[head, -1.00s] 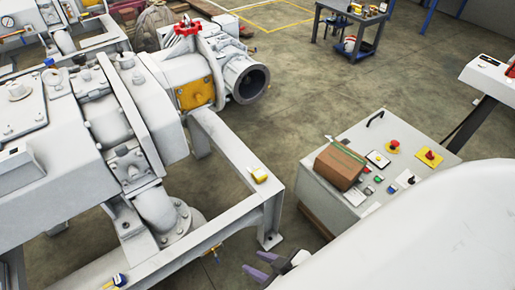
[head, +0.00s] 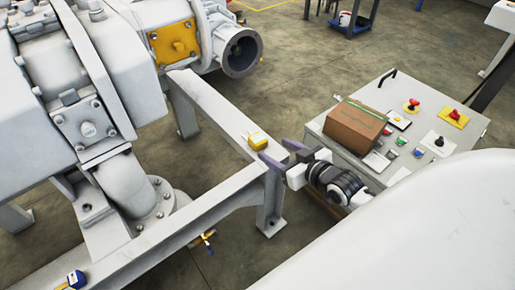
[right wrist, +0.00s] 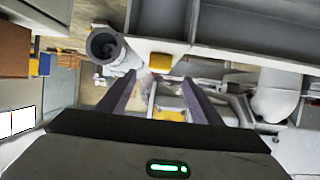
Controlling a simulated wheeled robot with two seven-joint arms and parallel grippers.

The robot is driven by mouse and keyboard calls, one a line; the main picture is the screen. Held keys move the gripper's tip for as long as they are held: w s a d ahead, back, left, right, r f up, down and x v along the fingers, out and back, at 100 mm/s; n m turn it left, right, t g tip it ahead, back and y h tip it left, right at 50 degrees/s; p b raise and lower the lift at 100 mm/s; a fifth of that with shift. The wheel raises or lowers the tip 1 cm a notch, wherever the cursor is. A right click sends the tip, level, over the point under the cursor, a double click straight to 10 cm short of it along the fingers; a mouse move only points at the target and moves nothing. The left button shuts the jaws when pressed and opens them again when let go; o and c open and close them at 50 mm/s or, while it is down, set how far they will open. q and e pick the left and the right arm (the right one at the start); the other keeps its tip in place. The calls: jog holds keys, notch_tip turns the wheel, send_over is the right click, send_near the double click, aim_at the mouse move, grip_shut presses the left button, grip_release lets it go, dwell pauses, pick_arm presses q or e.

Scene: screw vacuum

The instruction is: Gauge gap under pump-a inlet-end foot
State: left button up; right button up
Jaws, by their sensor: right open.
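The pump (head: 85,105) is a large light-grey machine at the left of the head view, on a grey steel frame (head: 205,205). A small yellow tool (head: 257,140) lies on top of the frame near its corner; I cannot tell its type. My right gripper (head: 281,153) is open and empty, its dark purple fingers just right of the yellow tool and apart from it. In the right wrist view the yellow tool (right wrist: 160,63) shows ahead, between the open fingers (right wrist: 160,92). A gap under the pump's foot cannot be made out. My left gripper is out of view.
A grey control cabinet (head: 440,150) with buttons carries a brown cardboard box (head: 355,127), close right of my right gripper. A blue and yellow item (head: 75,280) lies on the frame at lower left. Open floor (head: 315,60) lies behind.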

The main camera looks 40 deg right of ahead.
aim_at(263, 143)
jog(key=b+x, duration=0.1)
jog(key=x, duration=0.4)
jog(key=shift+b, duration=0.4)
jog(key=b+x, duration=0.2)
jog(key=x, duration=0.2)
jog(key=shift+s+f, duration=0.1)
jog(key=shift+w+f, duration=0.1)
jog(key=shift+w, duration=0.3)
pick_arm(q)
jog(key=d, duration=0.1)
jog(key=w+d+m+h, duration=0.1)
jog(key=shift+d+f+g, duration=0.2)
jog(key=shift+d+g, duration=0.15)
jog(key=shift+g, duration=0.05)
pick_arm(e)
jog(key=c, duration=1.2)
